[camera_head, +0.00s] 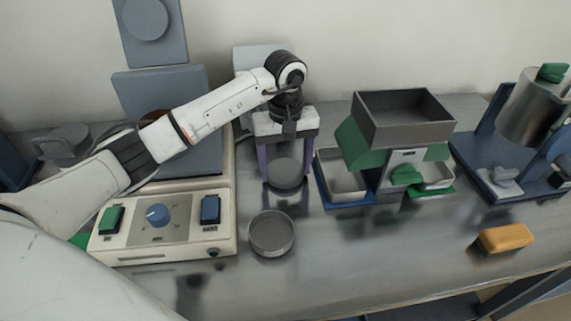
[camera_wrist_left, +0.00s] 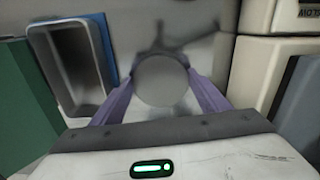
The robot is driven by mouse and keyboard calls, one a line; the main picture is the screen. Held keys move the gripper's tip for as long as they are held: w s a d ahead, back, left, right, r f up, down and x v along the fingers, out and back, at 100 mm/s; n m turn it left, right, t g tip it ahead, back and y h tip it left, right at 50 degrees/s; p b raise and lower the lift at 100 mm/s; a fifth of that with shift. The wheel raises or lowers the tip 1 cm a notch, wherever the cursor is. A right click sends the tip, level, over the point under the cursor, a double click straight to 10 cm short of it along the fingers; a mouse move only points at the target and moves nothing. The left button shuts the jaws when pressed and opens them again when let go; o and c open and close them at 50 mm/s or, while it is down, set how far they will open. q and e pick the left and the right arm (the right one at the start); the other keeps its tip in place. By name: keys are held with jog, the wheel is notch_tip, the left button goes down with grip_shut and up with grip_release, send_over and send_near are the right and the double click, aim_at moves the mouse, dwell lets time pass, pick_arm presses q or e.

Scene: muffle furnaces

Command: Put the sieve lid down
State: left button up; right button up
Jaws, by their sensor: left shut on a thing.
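My left gripper (camera_head: 286,172) reaches down over the steel bench behind the front row of things, its purple fingers on either side of a round grey sieve lid (camera_head: 287,174). In the left wrist view the fingers (camera_wrist_left: 160,95) are shut on the rim of the lid (camera_wrist_left: 161,80), which lies flat and level between them. The lid is at or just above the bench top; I cannot tell whether it touches. A round grey sieve pan (camera_head: 271,234) stands on the bench in front of the lid. My right gripper is not in view.
A beige control box (camera_head: 170,232) with a blue knob stands left of the gripper. A blue tray (camera_head: 342,178) and a green riffle splitter (camera_head: 400,130) stand close on the right. A yellow block (camera_head: 504,238) lies front right.

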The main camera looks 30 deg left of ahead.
aim_at(286, 172)
pick_arm(q)
jog(key=o, duration=0.6)
jog(key=shift+f, duration=0.15)
jog(key=o, duration=0.5)
notch_tip(286, 172, up, 12)
jog(key=shift+r+b, duration=0.25)
jog(key=shift+b, duration=0.15)
